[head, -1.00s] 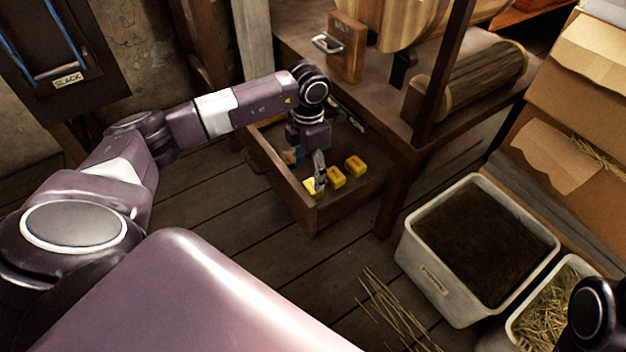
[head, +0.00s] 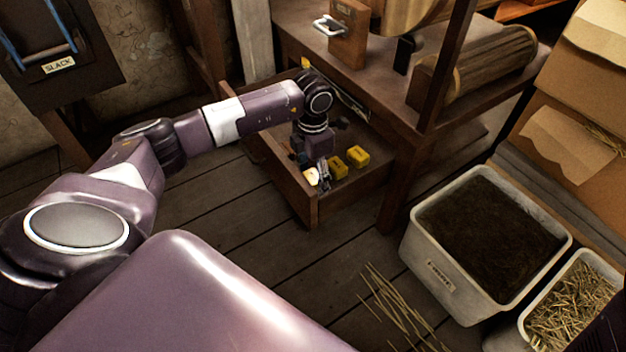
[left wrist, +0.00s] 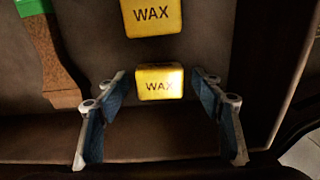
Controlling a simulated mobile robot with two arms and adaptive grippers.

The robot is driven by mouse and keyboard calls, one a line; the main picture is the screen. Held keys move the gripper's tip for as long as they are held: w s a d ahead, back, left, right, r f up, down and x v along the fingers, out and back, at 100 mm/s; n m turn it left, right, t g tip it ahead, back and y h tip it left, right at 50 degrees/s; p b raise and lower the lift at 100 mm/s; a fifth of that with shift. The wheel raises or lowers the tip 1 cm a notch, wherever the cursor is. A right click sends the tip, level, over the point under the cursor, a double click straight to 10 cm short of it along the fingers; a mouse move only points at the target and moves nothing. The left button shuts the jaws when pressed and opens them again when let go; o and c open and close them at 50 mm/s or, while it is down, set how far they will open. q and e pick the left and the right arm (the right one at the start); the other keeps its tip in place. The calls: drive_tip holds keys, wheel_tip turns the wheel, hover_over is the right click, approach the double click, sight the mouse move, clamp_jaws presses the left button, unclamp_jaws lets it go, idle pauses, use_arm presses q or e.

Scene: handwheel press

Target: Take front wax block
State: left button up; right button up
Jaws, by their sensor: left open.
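The front wax block (left wrist: 159,82) is yellow, marked WAX, and lies in the open wooden drawer (head: 283,181). In the head view the front block (head: 311,177) is at the drawer's front end, partly hidden by my left gripper (head: 324,178). In the left wrist view my left gripper (left wrist: 160,102) is open and empty, its two blue-padded fingers to the left and right of the front block, with gaps on both sides. A second wax block (left wrist: 151,17) lies beyond it; it also shows in the head view (head: 338,167).
Another yellow block (head: 358,156) lies farther right in the drawer. A brown piece with a green end (left wrist: 50,55) lies left of the blocks. The bench (head: 400,115) stands behind the drawer. A bin of dark material (head: 490,240) stands at the right.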

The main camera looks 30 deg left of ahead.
use_arm(q)
drive_tip(key=c, duration=1.3)
drive_tip(key=shift+o, duration=0.2)
